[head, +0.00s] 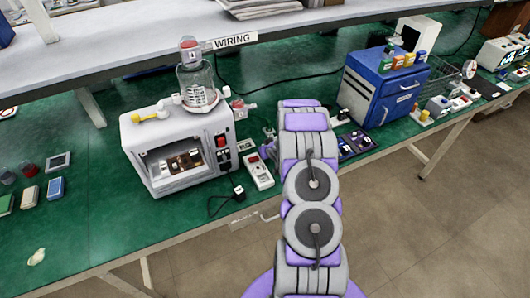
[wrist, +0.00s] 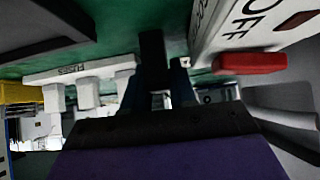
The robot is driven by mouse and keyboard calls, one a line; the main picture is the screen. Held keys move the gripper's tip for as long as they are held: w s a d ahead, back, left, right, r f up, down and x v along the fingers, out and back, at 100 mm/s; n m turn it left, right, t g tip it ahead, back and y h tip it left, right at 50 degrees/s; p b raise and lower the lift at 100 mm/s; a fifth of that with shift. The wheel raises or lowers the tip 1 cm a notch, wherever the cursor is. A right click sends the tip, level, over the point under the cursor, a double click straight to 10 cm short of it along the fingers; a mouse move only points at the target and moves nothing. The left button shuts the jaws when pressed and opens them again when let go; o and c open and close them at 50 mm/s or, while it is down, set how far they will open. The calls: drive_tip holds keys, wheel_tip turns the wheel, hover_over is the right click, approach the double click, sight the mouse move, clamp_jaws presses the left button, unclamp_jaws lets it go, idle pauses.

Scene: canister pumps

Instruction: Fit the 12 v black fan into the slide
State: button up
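I cannot pick out the 12 v black fan or the slide for certain in either view. In the head view my purple and grey arm reaches over the green bench, and its links hide my gripper. In the wrist view my gripper (wrist: 158,88) shows as dark finger shapes above the purple wrist. A black upright bar (wrist: 152,50) stands between or just beyond them; I cannot tell whether it is held. A white panel marked OFF with a red switch (wrist: 250,63) is close on the right. A white strip with several blocks (wrist: 82,75) is on the left.
A white machine (head: 180,150) with a glass dome (head: 198,85) stands left of my arm. A white switch unit (head: 258,171) lies between them. Small dark modules (head: 355,145) and a blue cabinet (head: 385,88) are to the right. The WIRING shelf (head: 150,45) overhangs the back.

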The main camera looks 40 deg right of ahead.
clamp_jaws()
wheel_tip(320, 180, up, 10)
drive_tip(key=p, duration=0.3)
